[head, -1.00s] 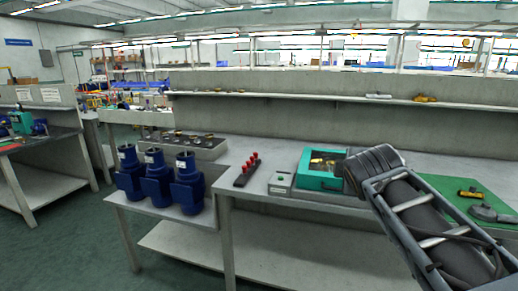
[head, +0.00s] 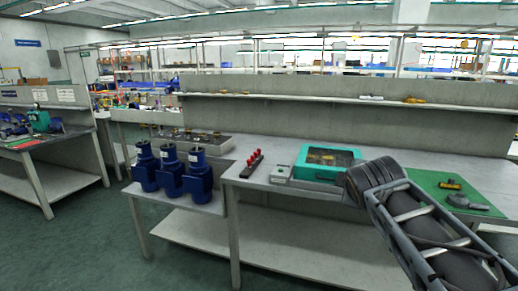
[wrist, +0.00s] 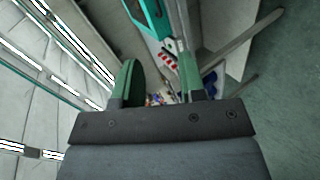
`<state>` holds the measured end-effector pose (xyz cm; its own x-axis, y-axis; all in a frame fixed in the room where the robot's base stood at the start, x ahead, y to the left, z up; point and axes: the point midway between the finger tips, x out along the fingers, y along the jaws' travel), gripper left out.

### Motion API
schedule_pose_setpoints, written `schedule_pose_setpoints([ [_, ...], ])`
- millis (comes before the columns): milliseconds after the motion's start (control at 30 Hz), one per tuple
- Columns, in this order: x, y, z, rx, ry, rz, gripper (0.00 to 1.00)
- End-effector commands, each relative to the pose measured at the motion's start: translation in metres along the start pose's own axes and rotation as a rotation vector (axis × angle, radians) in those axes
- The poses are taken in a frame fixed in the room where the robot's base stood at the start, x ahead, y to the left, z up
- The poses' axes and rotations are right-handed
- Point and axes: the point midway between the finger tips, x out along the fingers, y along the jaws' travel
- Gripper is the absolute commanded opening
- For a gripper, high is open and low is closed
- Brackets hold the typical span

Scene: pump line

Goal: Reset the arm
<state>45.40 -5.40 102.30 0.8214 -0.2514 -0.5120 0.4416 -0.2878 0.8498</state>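My gripper (wrist: 160,82) shows in the wrist view with its two green-padded fingers apart and nothing between them. It is clear of the bench, with the room behind it tilted on its side. In the head view my arm reaches in from the lower right, and the gripper itself cannot be made out there. The teal box (head: 309,171) stands on the main bench just left of my arm. Part of the teal box (wrist: 146,16) also shows at the top of the wrist view.
Several blue pumps (head: 171,172) stand on the lower table at the left. A black rack with red-topped pieces (head: 252,164) and a grey button box (head: 281,173) sit left of the teal box. A green mat (head: 428,184) with tools lies to the right. A shelf (head: 300,98) runs behind.

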Motion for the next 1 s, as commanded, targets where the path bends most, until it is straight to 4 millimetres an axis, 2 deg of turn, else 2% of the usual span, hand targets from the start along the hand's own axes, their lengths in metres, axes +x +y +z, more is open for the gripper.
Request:
schedule_pose_setpoints([
  [67,-0.007,0.003,-0.001,0.047,-0.003,-0.032,0.38],
  [367,-0.035,-0.013,-0.002,0.327,-0.042,-0.206,0.38],
  [533,-0.069,-0.027,-0.003,0.591,-0.125,-0.367,0.38],
  [700,-0.104,-0.05,-0.001,0.852,-0.253,-0.517,0.38],
  [833,-0.124,-0.064,0.0,0.989,-0.34,-0.59,0.38],
  [1000,-0.138,-0.076,0.001,1.087,-0.411,-0.638,0.38],
])
